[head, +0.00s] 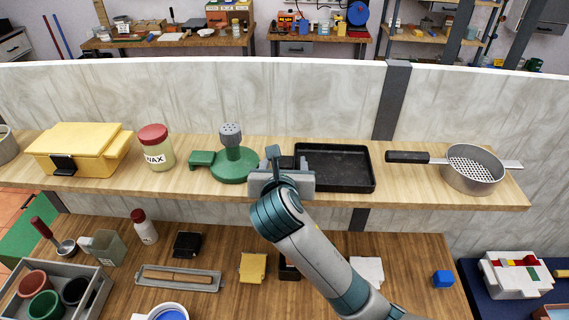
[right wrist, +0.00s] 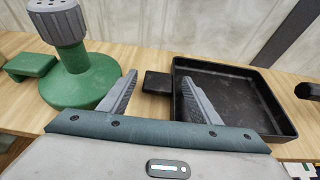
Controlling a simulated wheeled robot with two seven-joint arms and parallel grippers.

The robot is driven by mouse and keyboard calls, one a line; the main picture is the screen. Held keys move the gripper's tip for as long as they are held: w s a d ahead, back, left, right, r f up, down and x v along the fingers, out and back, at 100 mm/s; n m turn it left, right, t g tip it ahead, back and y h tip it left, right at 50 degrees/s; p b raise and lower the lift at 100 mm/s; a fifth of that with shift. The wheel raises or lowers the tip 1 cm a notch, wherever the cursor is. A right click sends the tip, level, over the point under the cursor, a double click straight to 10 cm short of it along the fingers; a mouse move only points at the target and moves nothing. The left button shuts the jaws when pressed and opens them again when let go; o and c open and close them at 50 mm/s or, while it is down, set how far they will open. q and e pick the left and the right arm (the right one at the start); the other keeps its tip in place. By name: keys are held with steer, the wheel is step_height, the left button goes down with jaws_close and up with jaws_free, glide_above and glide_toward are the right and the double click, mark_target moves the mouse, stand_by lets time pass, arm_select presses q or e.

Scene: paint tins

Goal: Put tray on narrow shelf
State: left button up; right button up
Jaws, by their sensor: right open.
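The black tray (head: 338,171) rests flat on the narrow wooden shelf (head: 420,194), between the green tool and the pan. In the right wrist view the tray (right wrist: 232,98) shows a small black tab (right wrist: 157,82) on its left side. My right gripper (head: 286,166) is open at the tray's left end, partly covering that side in the head view. In the right wrist view its fingers (right wrist: 158,86) stand on either side of the tab, with gaps visible. My left gripper is not in view.
On the shelf stand a yellow box (head: 80,145), a wax jar (head: 157,150), a green tool with a grey knob (head: 232,165) close left of my gripper, and a perforated pan (head: 472,170). A pale panel (head: 250,95) rises behind. The lower bench (head: 420,265) holds several small items.

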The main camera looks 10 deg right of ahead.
steer(key=shift+r, duration=0.1)
steer(key=shift+s+a+r, duration=0.1)
steer(key=shift+s, duration=0.15)
steer(key=b+v, duration=0.2)
steer(key=v, duration=0.9)
steer(key=shift+s+r+b, duration=0.15)
steer(key=shift+s+b, duration=0.05)
steer(key=shift+b, duration=0.15)
